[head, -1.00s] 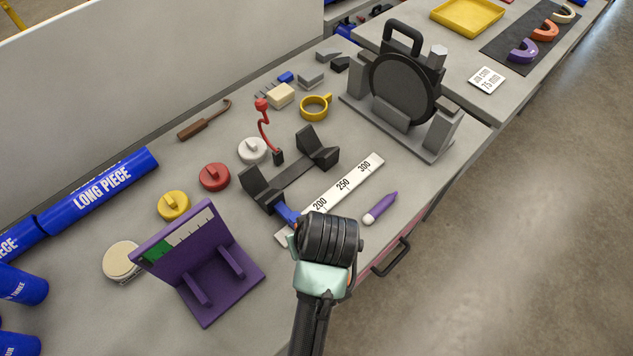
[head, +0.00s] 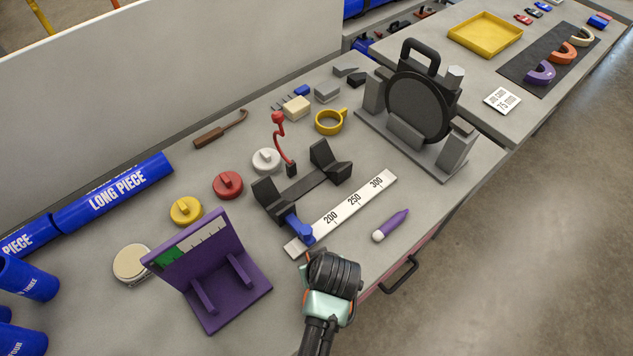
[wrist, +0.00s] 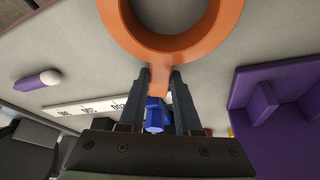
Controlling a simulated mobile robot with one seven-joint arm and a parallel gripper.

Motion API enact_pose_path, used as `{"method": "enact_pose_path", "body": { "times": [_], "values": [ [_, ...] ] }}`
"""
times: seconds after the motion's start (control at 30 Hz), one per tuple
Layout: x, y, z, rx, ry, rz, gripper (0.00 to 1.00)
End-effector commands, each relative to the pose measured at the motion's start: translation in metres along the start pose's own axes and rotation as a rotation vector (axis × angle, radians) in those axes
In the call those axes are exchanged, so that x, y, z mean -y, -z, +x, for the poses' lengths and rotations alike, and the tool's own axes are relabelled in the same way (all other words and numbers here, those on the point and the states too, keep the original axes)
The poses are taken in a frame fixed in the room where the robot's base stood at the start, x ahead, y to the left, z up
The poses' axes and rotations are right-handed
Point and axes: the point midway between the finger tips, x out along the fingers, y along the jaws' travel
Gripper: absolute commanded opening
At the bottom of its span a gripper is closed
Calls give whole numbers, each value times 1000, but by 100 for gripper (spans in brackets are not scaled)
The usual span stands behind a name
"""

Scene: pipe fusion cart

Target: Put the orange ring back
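The orange ring (wrist: 222,38), a round loop with a short handle, fills the top of the wrist view. My gripper (wrist: 161,80) has its two dark fingers on either side of the handle and appears shut on it. The ring's upper part is cut off by the frame. In the head view my wrist (head: 333,275) is over the bench's front edge, and the ring and fingertips are mostly hidden behind it.
A black cradle (head: 300,190) with a blue piece (head: 300,230), a white ruler (head: 345,212), a purple marker (head: 393,224) and a purple stand (head: 215,270) lie near my gripper. A grey disc machine (head: 418,105) stands to the right. On the far bench, a dark mat (head: 515,72) holds C-shaped pieces.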

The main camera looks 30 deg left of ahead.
Motion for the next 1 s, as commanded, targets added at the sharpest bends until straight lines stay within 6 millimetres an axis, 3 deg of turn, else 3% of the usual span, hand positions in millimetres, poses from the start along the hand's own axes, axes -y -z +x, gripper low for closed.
{"method": "enact_pose_path", "body": {
  "times": [0.03, 0.17, 0.57, 1.0],
  "values": [
    [0, 0, 0, 0, 0, 0, 41],
    [0, 0, 0, 0, 0, 0, 62],
    [0, 2, -8, -1, -1, 0, 62],
    [-1, 2, -87, -2, -2, 1, 62]
  ]
}}
